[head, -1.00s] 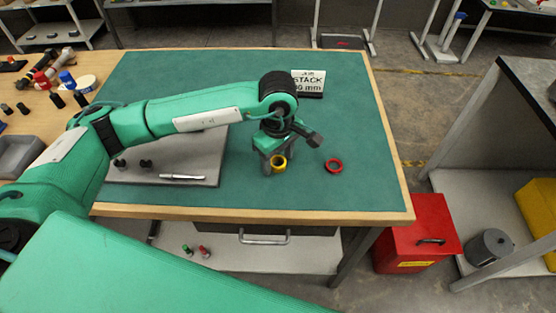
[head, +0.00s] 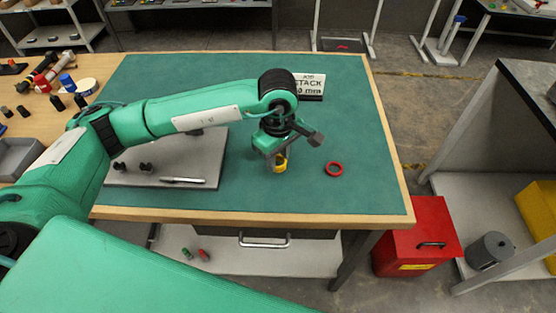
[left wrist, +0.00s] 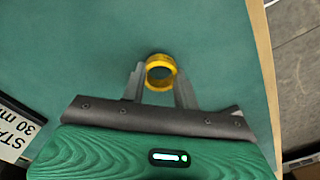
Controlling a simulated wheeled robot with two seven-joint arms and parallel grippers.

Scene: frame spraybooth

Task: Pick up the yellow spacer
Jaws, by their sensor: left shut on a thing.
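The yellow spacer (head: 281,161) is a short ring over the green mat, in the middle of the workbench. It also shows in the left wrist view (left wrist: 161,59), with its open bore facing the camera. My left gripper (head: 274,164) points down and is shut on the spacer, one finger on each side of it, as the left wrist view (left wrist: 160,77) shows. I cannot tell whether the spacer still touches the mat. My right gripper is not in view.
A sign reading "STACK" (head: 309,86) stands behind.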

